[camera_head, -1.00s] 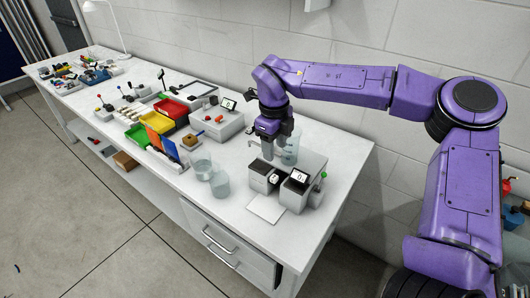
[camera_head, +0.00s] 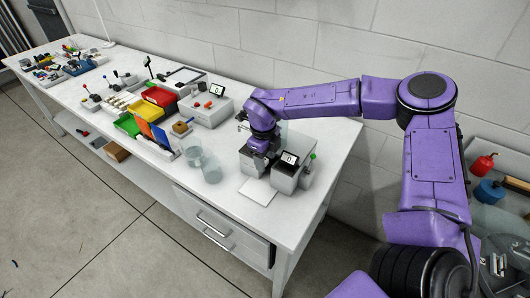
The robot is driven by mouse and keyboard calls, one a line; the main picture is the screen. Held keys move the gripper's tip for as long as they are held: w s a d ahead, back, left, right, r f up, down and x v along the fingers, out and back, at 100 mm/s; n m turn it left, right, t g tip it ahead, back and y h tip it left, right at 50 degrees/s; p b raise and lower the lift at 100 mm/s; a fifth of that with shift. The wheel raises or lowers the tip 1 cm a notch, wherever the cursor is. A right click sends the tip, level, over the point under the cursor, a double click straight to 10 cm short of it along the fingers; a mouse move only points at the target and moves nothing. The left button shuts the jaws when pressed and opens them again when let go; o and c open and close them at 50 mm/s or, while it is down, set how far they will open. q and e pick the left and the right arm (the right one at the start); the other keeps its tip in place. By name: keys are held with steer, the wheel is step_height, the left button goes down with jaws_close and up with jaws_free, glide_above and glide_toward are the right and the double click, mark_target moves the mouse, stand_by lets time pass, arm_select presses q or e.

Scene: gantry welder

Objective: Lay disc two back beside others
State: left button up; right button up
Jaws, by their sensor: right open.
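My right gripper (camera_head: 257,160) points down over the grey welder-like device (camera_head: 287,178) at the near end of the bench. The gripper is open, and its fingertips are close above the device's left block. Whether they touch anything is hidden. I cannot make out disc two or the other discs; they are too small or covered by the gripper. A white sheet (camera_head: 258,191) lies flat in front of the device. My left gripper is not in view.
Two clear beakers stand left of the device, one nearer (camera_head: 211,171) and one behind (camera_head: 192,152). Red, yellow and green bins (camera_head: 144,110) sit further left, with a grey box with a display (camera_head: 206,108) behind.

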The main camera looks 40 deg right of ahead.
steer(key=shift+c, duration=0.3)
steer(key=shift+s, duration=0.1)
jaws_close()
steer(key=s+a+b, duration=0.1)
steer(key=s+a, duration=0.2)
steer(key=a, duration=0.6)
steer(key=shift+s, duration=0.3)
steer(key=shift+r, duration=0.2)
step_height(320, 180, up, 6)
steer(key=p, duration=0.6)
steer(key=shift+r, duration=0.2)
